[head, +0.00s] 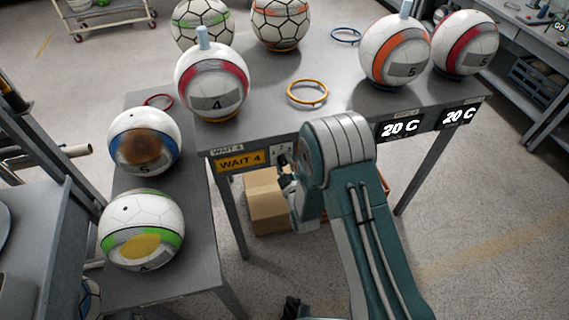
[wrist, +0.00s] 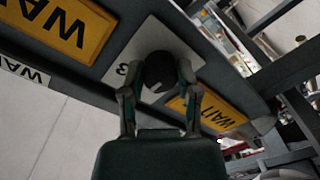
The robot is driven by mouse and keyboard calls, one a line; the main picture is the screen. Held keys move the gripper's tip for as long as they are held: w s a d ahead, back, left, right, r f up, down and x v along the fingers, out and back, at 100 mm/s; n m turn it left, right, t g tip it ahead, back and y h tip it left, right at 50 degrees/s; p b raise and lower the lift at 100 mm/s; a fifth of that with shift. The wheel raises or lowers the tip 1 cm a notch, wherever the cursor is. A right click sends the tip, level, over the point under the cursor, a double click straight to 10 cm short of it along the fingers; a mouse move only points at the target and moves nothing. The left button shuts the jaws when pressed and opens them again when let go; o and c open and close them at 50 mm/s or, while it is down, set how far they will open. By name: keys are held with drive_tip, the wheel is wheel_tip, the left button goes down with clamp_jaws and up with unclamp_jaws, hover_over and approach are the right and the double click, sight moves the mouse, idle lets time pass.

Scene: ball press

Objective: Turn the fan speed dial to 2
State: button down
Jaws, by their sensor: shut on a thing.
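The fan speed dial (wrist: 160,66) is a round dark knob on a white plate (wrist: 128,50) on the table's front edge. In the wrist view my gripper (wrist: 158,90) has one finger on each side of the knob and is shut on it. A digit that looks like 3 shows on the plate, left of the knob. The other digits and the knob's pointer are hidden or too dark to read. In the head view my gripper (head: 287,178) is at the front edge of the table, and the plate (head: 282,149) shows partly behind it.
The grey table (head: 265,110) bears several balls, an orange ring (head: 307,92) and a blue ring (head: 346,36). Two 20 C displays (head: 400,127) are to the right. A cardboard box (head: 266,205) stands below.

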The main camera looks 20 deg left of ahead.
drive_tip(key=shift+a, duration=0.15)
idle(0.3)
drive_tip(key=shift+c, duration=1.7)
unclamp_jaws()
drive_tip(key=shift+a, duration=0.1)
drive_tip(key=shift+s+d, duration=0.4)
drive_tip(key=v, duration=1.1)
drive_tip(key=shift+a, duration=0.1)
